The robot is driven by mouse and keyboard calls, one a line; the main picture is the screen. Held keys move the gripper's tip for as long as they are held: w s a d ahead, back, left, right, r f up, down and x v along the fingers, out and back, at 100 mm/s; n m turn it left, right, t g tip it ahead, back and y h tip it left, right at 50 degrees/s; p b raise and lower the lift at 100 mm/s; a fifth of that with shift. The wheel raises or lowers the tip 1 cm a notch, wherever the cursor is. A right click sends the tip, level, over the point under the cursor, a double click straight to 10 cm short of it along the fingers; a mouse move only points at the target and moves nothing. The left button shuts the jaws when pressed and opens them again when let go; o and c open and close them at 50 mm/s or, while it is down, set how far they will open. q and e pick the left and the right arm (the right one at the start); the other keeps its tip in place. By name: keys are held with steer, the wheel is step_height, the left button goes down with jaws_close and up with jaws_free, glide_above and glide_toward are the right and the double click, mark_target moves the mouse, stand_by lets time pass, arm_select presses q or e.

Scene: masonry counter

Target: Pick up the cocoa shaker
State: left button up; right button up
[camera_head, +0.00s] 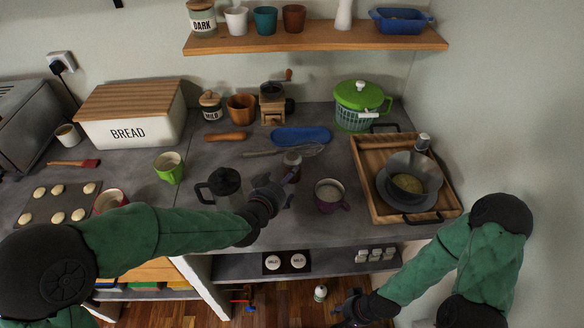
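A small jar-like shaker (292,160) with a light top stands on the grey counter; I take it for the cocoa shaker, though no label can be read. My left gripper (279,185) is at its near side, low over the counter. The gripper's fingers overlap the shaker's lower part, so contact and finger opening cannot be told. My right gripper (344,307) is low in front of the counter, well away from the shaker, with its fingers apart and empty.
A black press pot (226,186) stands left of my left gripper and a purple mug (331,194) right of it. A whisk (268,152) and blue dish (300,136) lie behind.

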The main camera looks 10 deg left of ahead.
mark_target(293, 184)
arm_select(q)
steer(key=shift+x, duration=0.8)
steer(key=shift+b+x, duration=1.05)
steer(key=shift+x, duration=1.6)
steer(key=shift+d+r, duration=0.15)
steer(key=c, duration=1)
